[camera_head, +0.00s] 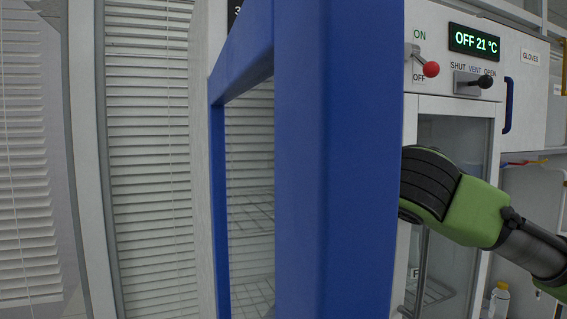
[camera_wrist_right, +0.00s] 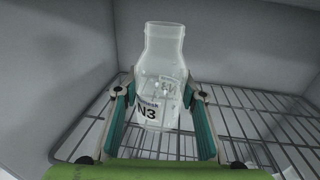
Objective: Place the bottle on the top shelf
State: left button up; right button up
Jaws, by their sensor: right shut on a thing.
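In the right wrist view a clear, wide-necked bottle (camera_wrist_right: 160,62) labelled N3 stands upright between the fingers of my right gripper (camera_wrist_right: 160,92). The gripper is shut on it. The bottle is inside a grey-walled chamber, in front of or above a wire shelf (camera_wrist_right: 255,115); I cannot tell whether its base touches the wires. In the head view the blue door frame (camera_head: 338,160) hides the right gripper and the held bottle; only part of my green right arm shows. My left gripper is in neither view.
The blue-framed door stands open close to the head camera; wire shelves (camera_head: 252,218) show through its pane. A control panel reads OFF 21 °C (camera_head: 475,42), with a red-knobbed switch (camera_head: 430,69) and a black-knobbed lever (camera_head: 485,82). Another bottle (camera_head: 499,300) with an orange cap stands lower right.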

jog(key=p+x, duration=0.1)
jog(key=x, duration=0.3)
jog(key=shift+a+r, duration=0.1)
jog(key=shift+r, duration=0.05)
notch_tip(320, 180, down, 3)
jog(key=shift+w+f+p, duration=0.1)
jog(key=shift+f+p, duration=0.05)
jog(key=shift+p, duration=0.7)
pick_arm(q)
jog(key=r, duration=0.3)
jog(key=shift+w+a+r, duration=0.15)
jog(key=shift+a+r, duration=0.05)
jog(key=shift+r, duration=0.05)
pick_arm(e)
jog(key=shift+f, duration=0.2)
jog(key=shift+f, duration=0.15)
jog(key=o, duration=1.2)
